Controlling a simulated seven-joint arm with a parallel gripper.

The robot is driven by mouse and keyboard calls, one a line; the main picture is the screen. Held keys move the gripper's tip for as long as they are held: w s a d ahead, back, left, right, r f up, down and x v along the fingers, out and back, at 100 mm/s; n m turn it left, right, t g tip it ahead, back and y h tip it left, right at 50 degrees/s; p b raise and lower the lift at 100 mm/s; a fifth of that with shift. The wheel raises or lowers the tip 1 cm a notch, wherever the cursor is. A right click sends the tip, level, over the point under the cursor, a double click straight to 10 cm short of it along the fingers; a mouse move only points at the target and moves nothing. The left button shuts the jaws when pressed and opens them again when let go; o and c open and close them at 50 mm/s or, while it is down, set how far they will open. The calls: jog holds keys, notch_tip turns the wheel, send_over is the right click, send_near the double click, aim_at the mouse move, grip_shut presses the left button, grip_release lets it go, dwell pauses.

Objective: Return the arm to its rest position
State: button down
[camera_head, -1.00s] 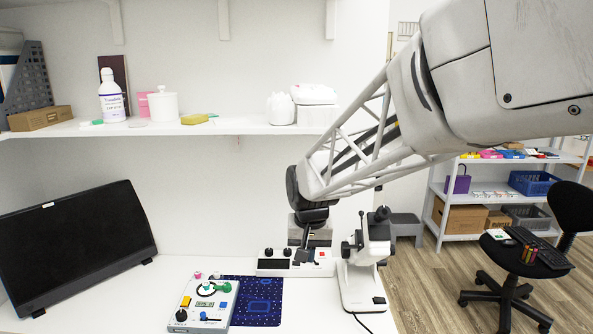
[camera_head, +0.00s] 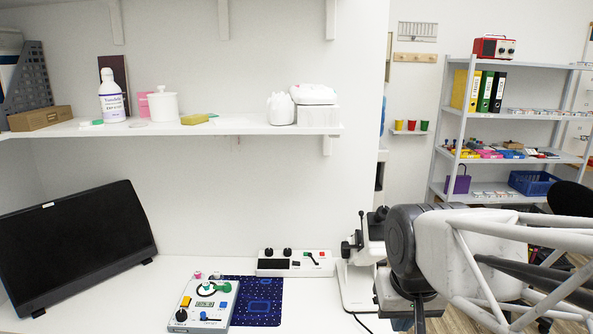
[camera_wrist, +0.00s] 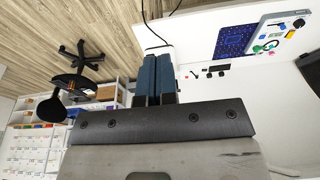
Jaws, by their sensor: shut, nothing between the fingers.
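My gripper (camera_head: 420,316) hangs at the lower right of the head view, at the end of my pale lattice arm, to the right of the white microscope (camera_head: 357,285). In the wrist view its two blue-grey fingers (camera_wrist: 157,62) lie side by side, shut, with nothing seen between them. In the head view the fingertips reach the bottom edge of the picture. My arm and wrist cover part of the microscope's right side.
A long switch panel (camera_head: 295,263) stands behind, beside the microscope. A dark monitor (camera_head: 70,240) is at left. Shelves (camera_head: 450,110) stand at the right; wooden floor shows in the wrist view.

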jog(key=s+d+f, duration=0.1)
jog(key=s+d, duration=0.1)
jog(key=s, duration=0.3)
jog(key=shift+s, duration=0.3)
jog(key=shift+f, duration=0.1)
dwell(1.5)
